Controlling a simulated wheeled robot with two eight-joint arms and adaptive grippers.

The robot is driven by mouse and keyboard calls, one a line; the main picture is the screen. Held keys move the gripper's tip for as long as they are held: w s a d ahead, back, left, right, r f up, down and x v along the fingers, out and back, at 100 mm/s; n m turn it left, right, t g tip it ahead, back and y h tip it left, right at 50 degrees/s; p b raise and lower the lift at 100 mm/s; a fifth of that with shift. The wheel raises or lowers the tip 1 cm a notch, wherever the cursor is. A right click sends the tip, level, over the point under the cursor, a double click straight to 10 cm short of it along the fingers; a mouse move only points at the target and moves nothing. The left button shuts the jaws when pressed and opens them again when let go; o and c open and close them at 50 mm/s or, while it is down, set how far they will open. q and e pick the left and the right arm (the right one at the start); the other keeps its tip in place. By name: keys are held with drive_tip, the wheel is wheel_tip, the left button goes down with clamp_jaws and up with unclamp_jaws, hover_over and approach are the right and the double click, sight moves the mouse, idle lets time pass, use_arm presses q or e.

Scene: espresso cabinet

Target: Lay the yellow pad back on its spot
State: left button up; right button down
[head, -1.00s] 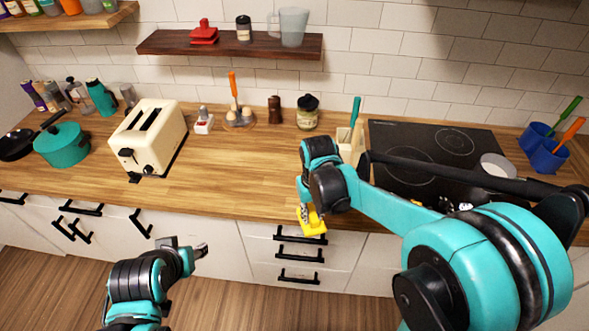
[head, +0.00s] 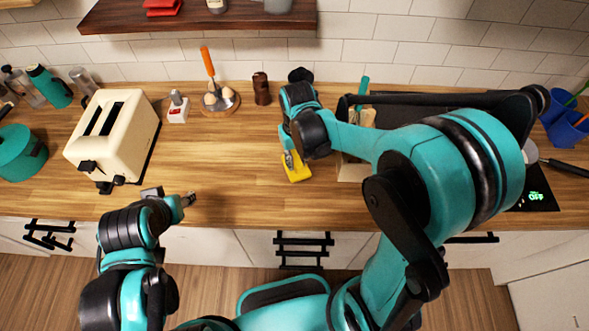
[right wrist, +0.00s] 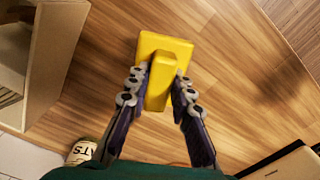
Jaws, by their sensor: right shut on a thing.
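The yellow pad (head: 297,171) is a flat square piece with a raised bar on top. It also shows in the right wrist view (right wrist: 180,46). My right gripper (right wrist: 161,85) is shut on the bar, one finger on each side. In the head view the right gripper (head: 290,157) is over the wooden counter (head: 225,165), left of the utensil box. I cannot tell whether the pad touches the counter. My left gripper (head: 188,200) is near the counter's front edge at the left; its fingers are too small to read. No marked spot for the pad stands out.
The cream toaster (head: 130,115) stands at the left. A white-and-red item (head: 178,112), an egg holder (head: 222,104) and a brown shaker (head: 261,90) line the back. The utensil box (head: 352,169) is close right of the pad. The middle counter is clear.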

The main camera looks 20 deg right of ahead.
sight(296, 173)
wheel_tip(296, 173, down, 7)
drive_tip(key=shift+w+r+b, duration=0.1)
drive_tip(key=shift+r+b, duration=0.1)
drive_tip(key=shift+b, duration=0.55)
drive_tip(key=shift+f, duration=0.1)
drive_tip(key=c, duration=1.3)
unclamp_jaws()
drive_tip(key=shift+c, duration=0.2)
